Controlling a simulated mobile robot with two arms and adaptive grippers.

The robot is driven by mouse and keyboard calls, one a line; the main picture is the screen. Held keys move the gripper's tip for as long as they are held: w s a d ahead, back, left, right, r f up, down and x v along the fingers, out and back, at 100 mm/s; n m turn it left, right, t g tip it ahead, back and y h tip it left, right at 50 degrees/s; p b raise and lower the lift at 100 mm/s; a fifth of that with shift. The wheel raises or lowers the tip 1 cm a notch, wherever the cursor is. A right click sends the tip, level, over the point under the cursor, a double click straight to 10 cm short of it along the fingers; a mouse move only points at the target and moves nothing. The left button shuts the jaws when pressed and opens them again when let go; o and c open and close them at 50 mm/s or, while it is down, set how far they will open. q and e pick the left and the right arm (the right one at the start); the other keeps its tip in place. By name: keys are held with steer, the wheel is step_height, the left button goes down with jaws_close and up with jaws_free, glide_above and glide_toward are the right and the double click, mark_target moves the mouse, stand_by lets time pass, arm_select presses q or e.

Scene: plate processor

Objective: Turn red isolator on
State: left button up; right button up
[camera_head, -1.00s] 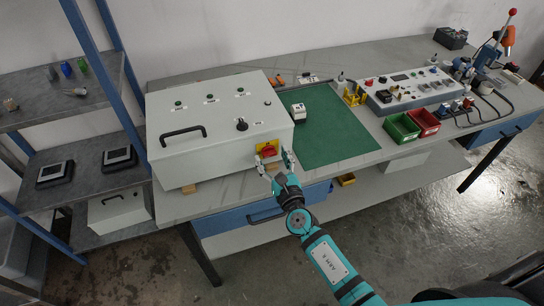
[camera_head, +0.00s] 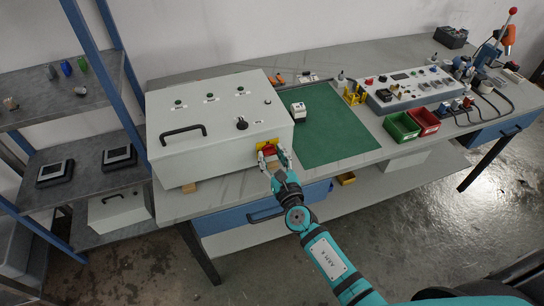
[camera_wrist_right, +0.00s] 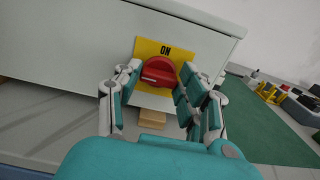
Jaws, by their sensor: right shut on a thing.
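The red isolator (camera_head: 269,150) is a red rotary knob on a yellow plate (camera_wrist_right: 183,54) on the front of the grey control box (camera_head: 215,160). In the right wrist view the plate shows "ON" above the knob (camera_wrist_right: 159,70). My right gripper (camera_head: 270,154) is at the box front, its fingers on either side of the knob and shut on it. In the right wrist view the knob's grip bar looks roughly level. The fingers hide part of the plate's lower edge. My left gripper is not in view.
The box stands on the workbench, with wooden blocks (camera_wrist_right: 152,117) under its front. A green mat (camera_head: 330,130), a green bin (camera_head: 402,127), a red bin (camera_head: 424,122) and a control panel (camera_head: 410,88) lie to the right. A shelf rack (camera_head: 70,100) stands left.

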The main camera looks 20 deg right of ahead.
steer(key=shift+f+m, duration=0.1)
steer(key=shift+m, duration=0.2)
steer(key=m+b, duration=0.2)
steer(key=m, duration=0.2)
steer(key=shift+d, duration=0.1)
steer(key=m+b, duration=0.1)
steer(key=m, duration=0.3)
steer(key=shift+f+m+b, duration=0.1)
steer(key=shift+m+b, duration=0.2)
steer(key=m+b, duration=0.1)
steer(key=m, duration=0.3)
steer(key=shift+d+f, duration=0.1)
steer(key=shift+d, duration=0.05)
steer(key=shift+m+b, duration=0.4)
steer(key=shift+m, duration=1.8)
steer(key=o, duration=1.2)
steer(key=shift+c, duration=0.2)
